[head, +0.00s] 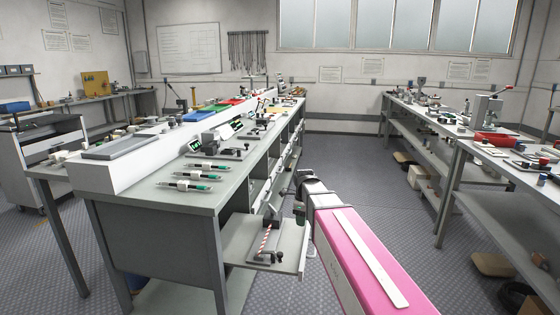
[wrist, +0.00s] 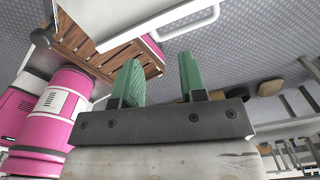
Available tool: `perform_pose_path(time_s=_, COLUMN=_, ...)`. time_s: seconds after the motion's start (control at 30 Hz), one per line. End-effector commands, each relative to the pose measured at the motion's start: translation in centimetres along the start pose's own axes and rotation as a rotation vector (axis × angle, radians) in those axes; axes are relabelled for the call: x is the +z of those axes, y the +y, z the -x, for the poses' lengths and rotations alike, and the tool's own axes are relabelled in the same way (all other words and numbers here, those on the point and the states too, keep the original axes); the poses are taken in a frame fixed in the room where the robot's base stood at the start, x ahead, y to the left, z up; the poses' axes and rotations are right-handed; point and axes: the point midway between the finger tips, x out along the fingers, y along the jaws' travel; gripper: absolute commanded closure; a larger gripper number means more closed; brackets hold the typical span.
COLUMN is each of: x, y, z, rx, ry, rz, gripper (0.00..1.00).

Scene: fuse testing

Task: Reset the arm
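My gripper (wrist: 159,72) shows in the wrist view with two green fingers standing apart and nothing between them. In the head view my pink arm reaches forward from the lower right, and my gripper (head: 300,213) is small and partly hidden at its far end. It is beside the open front of the left workbench (head: 150,195), close to the right edge of a pulled-out shelf (head: 236,250). I cannot tell whether it touches the shelf.
The shelf carries a dark fixture with a red-and-white striped piece (head: 265,240). Several green-ended fuse-like parts (head: 203,167) lie on the left bench top. Another cluttered bench (head: 455,140) stands at right. The aisle floor (head: 345,160) between them is clear.

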Motion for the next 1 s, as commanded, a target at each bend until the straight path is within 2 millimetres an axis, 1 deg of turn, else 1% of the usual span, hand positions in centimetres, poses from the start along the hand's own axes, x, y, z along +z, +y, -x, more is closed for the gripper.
perform_pose_path(time_s=0.03, x=-1.1, y=0.8, z=-1.0, rx=0.003, ry=0.002, rz=0.085, gripper=0.62)
perform_pose_path(time_s=0.1, x=-2.4, y=1.4, z=-2.2, rx=0.002, ry=0.001, rz=0.224, gripper=0.62)
perform_pose_path(time_s=0.5, x=-8.9, y=5.4, z=-8.3, rx=0.001, ry=0.000, rz=1.025, gripper=0.62)
perform_pose_path(time_s=0.8, x=-13.4, y=8.8, z=-12.0, rx=-0.001, ry=0.000, rz=1.616, gripper=0.62)
perform_pose_path(time_s=0.9, x=-14.6, y=9.8, z=-12.9, rx=-0.002, ry=0.001, rz=1.781, gripper=0.62)
perform_pose_path(time_s=1.0, x=-15.4, y=10.5, z=-13.5, rx=-0.002, ry=0.001, rz=1.901, gripper=0.62)
